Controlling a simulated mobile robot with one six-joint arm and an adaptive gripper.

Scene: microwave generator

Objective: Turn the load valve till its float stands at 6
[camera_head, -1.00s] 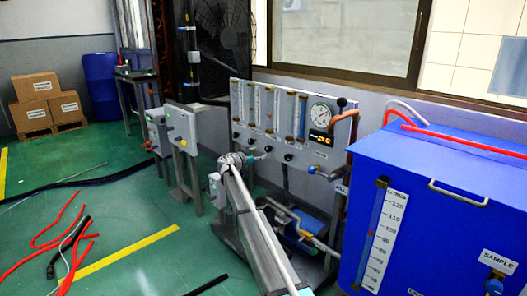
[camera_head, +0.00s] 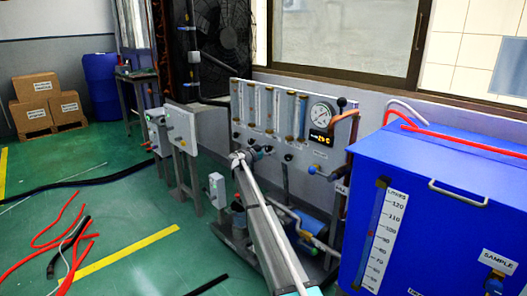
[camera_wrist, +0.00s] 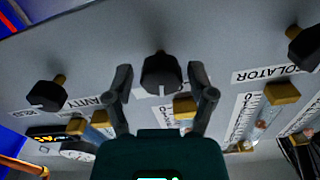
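The grey panel (camera_head: 305,160) carries a row of clear flow tubes (camera_head: 270,108) with black knobs below them. In the wrist view, which looks upside down, a black valve knob (camera_wrist: 161,74) is between the two fingers of my gripper (camera_wrist: 160,80). The fingers are open, with a gap visible on each side of the knob. The label by this knob is mostly hidden, so I cannot read it as load. The neighbouring labels end in "OLATOR" and "AVITY". In the head view my gripper (camera_head: 256,153) is at the panel's lower knobs. The float's reading is too small to tell.
Other black knobs flank mine, one on the left (camera_wrist: 47,95) and one on the right (camera_wrist: 304,47). A round gauge (camera_head: 321,115) and a lit display (camera_head: 319,137) are on the panel's right. A blue tank (camera_head: 450,185) stands at right.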

